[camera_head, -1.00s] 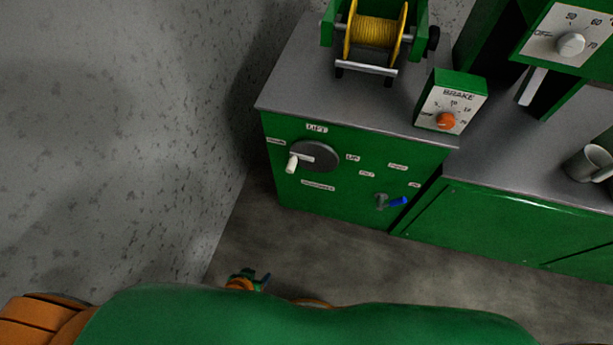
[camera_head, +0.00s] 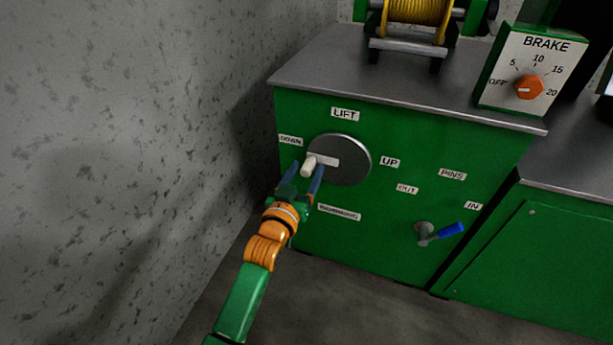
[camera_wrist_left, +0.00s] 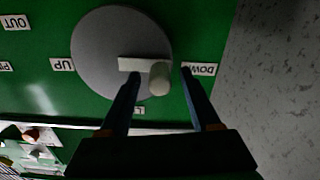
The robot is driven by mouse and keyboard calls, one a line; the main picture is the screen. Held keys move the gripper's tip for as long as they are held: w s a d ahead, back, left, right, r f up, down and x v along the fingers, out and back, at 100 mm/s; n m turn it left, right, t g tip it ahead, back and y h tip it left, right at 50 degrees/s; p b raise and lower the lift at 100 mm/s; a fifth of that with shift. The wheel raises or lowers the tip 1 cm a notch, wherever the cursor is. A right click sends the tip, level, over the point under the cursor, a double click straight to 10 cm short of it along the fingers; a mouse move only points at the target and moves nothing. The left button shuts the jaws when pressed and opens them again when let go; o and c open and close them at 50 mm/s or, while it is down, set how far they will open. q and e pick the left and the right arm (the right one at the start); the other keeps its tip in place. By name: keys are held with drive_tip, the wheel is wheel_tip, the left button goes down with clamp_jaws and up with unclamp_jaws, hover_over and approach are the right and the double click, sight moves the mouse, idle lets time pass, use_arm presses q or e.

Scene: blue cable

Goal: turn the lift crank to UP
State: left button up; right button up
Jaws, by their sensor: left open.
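The lift crank is a grey disc (camera_head: 350,160) with a pale arm and a white handle (camera_head: 308,166) on the green cabinet front. Its handle points left, toward the DOWN label (camera_head: 290,140); the UP label (camera_head: 389,162) is right of the disc. My left gripper (camera_head: 305,172) is open at the handle, with its blue fingers on either side of it. In the left wrist view the handle (camera_wrist_left: 159,78) stands between the spread fingertips (camera_wrist_left: 160,78), with gaps showing beside it. Whether a finger touches it I cannot tell. My right gripper is not in view.
A PINS lever with a blue grip (camera_head: 450,230) sits lower right on the cabinet. A brake box with an orange knob (camera_head: 528,87) and a yellow cable drum (camera_head: 418,10) stand on top. A grey wall (camera_head: 140,130) is close on the left.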

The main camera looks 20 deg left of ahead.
use_arm(q)
drive_tip(key=shift+w, duration=0.15)
clamp_jaws()
idle(1.4)
